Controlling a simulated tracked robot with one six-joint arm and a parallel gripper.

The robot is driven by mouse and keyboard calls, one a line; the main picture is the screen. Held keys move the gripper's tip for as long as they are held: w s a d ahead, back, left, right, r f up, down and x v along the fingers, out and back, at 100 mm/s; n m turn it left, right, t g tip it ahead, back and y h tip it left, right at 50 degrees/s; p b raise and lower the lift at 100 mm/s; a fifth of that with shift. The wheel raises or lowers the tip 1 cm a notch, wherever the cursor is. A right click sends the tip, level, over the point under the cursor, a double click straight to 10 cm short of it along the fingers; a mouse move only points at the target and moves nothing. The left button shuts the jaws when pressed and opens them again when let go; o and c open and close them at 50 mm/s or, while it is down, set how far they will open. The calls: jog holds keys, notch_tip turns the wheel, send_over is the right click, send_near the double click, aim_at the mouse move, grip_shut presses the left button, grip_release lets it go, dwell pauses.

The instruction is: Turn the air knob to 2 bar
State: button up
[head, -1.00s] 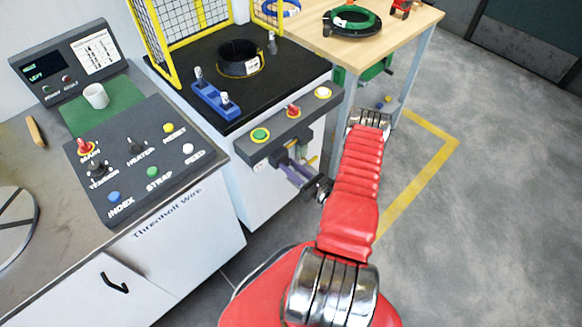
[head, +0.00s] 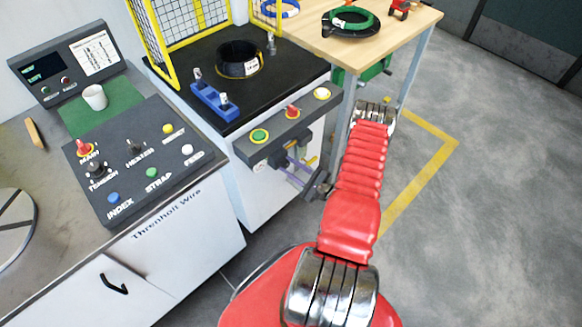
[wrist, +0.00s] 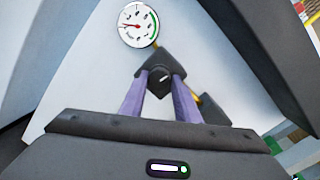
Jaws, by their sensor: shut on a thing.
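The air knob (wrist: 160,79) is a dark knob with a pale pointer mark, on the white front of the machine in the wrist view. My gripper (wrist: 158,84) has its two purple fingers closed on either side of it. In the head view my gripper (head: 292,163) is below the button panel, and I cannot make out the knob there. A round white gauge (wrist: 138,24) is above the knob. Its red needle points left, and a green arc marks the right side of its dial. The dial's numbers are too small to read.
A grey button panel (head: 285,122) juts out just above my gripper. A wooden table (head: 350,50) with a green coil (head: 352,18) stands behind to the right. A control desk (head: 135,160) is at left. The floor at right is clear.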

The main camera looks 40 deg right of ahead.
jog(key=shift+a+f+n, duration=0.15)
jog(key=shift+a+n, duration=0.2)
jog(key=shift+n, duration=0.55)
jog(key=o, duration=1)
jog(key=shift+d, duration=0.2)
jog(key=shift+s, duration=0.1)
